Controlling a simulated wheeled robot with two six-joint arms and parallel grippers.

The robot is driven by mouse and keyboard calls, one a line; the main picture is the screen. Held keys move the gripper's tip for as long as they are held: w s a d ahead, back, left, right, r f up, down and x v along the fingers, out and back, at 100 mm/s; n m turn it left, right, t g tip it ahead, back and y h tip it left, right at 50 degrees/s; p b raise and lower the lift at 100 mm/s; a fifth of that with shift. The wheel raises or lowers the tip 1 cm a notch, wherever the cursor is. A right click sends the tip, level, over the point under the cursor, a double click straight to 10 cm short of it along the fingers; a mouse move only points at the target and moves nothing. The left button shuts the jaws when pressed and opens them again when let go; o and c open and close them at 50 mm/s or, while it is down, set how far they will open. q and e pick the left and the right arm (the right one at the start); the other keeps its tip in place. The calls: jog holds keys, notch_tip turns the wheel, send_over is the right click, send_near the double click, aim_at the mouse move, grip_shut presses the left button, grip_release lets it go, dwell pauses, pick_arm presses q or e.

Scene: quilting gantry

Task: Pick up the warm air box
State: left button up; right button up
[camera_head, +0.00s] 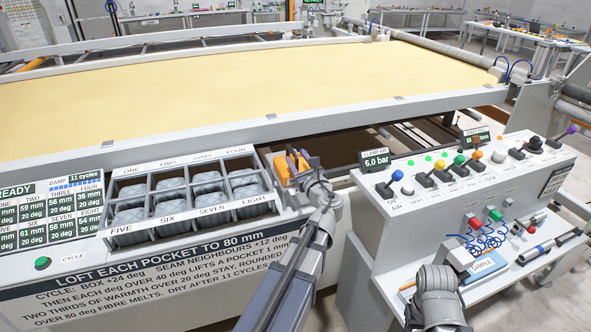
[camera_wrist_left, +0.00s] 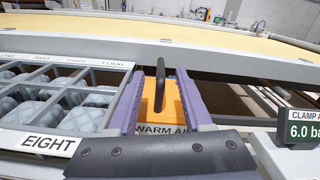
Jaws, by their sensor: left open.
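The warm air box (camera_head: 282,168) is a small orange block on the white panel to the right of the pocket tray, partly hidden by my left gripper. In the left wrist view the box (camera_wrist_left: 174,108) shows the cut-off label "WARM AI" and an upright black handle (camera_wrist_left: 160,83). My left gripper (camera_head: 299,164) is over the box and open. In the left wrist view its purple fingers (camera_wrist_left: 158,92) lie on either side of the box and handle; I cannot tell whether they touch. Part of my right arm shows at the bottom right; its jaws are not visible.
The tray (camera_head: 153,204) of padded grey pockets is just left of the box. A control console (camera_head: 363,212) with levers and a 6.0 bar display (camera_head: 376,161) stands to the right. The gantry's front rail (camera_head: 262,131) and the yellow quilt (camera_head: 215,90) lie behind.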

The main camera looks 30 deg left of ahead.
aim_at(280, 166)
pick_arm(q)
jog(key=shift+f+b+x, duration=0.15)
jog(key=shift+x, duration=1.15)
jog(key=shift+f+b+x, duration=0.15)
jog(key=shift+x, duration=1.15)
jog(key=shift+w, duration=0.1)
jog(key=shift+d, duration=0.1)
grip_shut()
